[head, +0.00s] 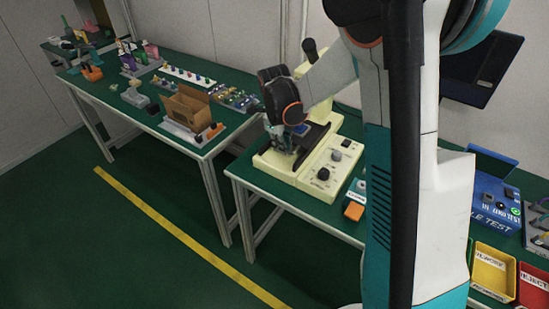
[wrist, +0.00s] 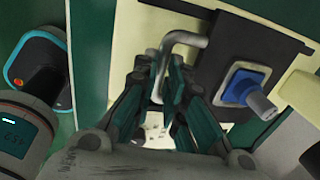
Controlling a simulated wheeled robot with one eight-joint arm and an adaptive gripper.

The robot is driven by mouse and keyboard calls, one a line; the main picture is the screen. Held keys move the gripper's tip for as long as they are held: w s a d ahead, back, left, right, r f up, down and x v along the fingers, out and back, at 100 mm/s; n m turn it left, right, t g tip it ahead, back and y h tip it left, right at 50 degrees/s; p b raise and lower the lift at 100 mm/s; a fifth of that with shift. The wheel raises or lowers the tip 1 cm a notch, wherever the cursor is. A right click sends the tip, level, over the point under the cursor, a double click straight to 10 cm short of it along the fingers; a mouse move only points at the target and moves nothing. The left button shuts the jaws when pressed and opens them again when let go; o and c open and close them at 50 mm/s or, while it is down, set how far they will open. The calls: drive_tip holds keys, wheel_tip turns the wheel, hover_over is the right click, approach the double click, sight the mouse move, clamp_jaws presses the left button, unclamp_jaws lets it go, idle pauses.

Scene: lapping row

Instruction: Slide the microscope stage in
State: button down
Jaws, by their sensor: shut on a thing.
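The microscope stage is a dark flat plate (wrist: 215,50) on the cream microscope base (head: 272,163); in the head view the stage (head: 318,136) is partly hidden behind my gripper. A grey bent metal handle (wrist: 186,38) is fixed at the stage's edge. My gripper (wrist: 171,75) is shut on this handle, with its fingers on either side of the bar. In the head view my gripper (head: 285,143) is low over the left part of the base. A blue and grey part (wrist: 245,90) sits in a pale square on the stage.
A control panel with dark knobs (head: 324,172) is right of the stage. An orange-topped block (head: 354,210) stands near the bench's front edge. Red (head: 532,285) and yellow (head: 492,268) trays are farther right. An open cardboard box (head: 187,107) is on the left bench, across a gap.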

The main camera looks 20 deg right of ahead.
drive_tip(key=shift+w+d, duration=0.9)
drive_tip(key=shift+d, duration=0.25)
drive_tip(key=c, duration=1.8)
unclamp_jaws()
drive_tip(key=shift+o, duration=0.7)
drive_tip(key=shift+d, duration=0.15)
wheel_tip(320, 180, up, 12)
drive_tip(key=s+a, duration=0.1)
drive_tip(key=a, duration=0.1)
drive_tip(key=shift+s, duration=0.15)
drive_tip(key=shift+f, duration=0.1)
drive_tip(key=shift+s, duration=0.1)
